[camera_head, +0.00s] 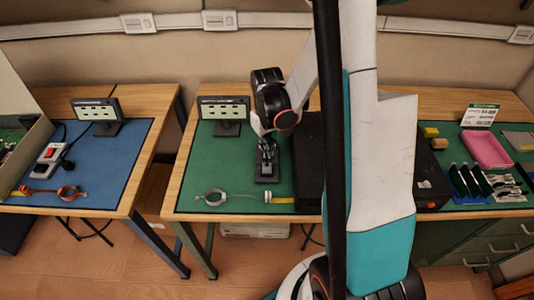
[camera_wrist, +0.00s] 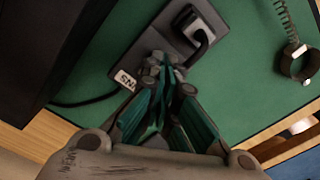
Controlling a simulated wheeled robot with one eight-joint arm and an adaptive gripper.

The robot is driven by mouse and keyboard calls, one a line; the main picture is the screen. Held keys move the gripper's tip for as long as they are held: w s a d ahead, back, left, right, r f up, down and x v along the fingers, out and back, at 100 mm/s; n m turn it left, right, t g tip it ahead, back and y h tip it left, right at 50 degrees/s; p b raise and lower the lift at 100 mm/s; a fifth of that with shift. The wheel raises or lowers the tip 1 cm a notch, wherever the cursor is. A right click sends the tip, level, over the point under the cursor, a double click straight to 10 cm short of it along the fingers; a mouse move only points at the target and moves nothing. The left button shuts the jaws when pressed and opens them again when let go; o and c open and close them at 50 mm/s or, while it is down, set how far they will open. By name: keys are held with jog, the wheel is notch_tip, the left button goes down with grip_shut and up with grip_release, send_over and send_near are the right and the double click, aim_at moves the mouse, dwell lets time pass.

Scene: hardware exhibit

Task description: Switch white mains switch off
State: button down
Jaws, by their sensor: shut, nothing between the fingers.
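My gripper (camera_head: 267,146) points down at a dark grey socket block (camera_head: 267,178) on the green mat of the middle table. In the wrist view the gripper (camera_wrist: 163,70) is shut and empty, its tips over or against the near part of the block (camera_wrist: 158,42). I cannot tell whether they touch. A black plug (camera_wrist: 197,28) sits in the far part. A white label (camera_wrist: 125,79) shows beside the fingers. Any switch under the fingertips is hidden. Another socket strip, white with a red switch (camera_head: 51,153), lies on the left table's blue mat, away from my gripper.
A large black box (camera_head: 308,160) stands right of the block. A small display (camera_head: 223,112) stands behind it. A coiled cable with a ring (camera_head: 213,198) lies at the mat's front left. A pink tray (camera_head: 486,149) is far right.

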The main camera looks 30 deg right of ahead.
jog(key=shift+f+b, duration=0.95)
jog(key=shift+f, duration=0.1)
dwell(1.2)
jog(key=shift+r+p, duration=2.35)
jog(key=shift+r, duration=1.2)
jog(key=a+r+t, duration=0.3)
jog(key=a+r, duration=0.2)
jog(key=r, duration=0.6)
jog(key=a+r+t, duration=0.2)
jog(key=a+r, duration=0.2)
jog(key=r, duration=0.6)
jog(key=s+a+t, duration=0.2)
jog(key=s+a, duration=0.3)
jog(key=s, duration=0.8)
jog(key=shift+a+f+n, duration=0.15)
jog(key=shift+f+n, duration=0.25)
jog(key=shift+f, duration=0.05)
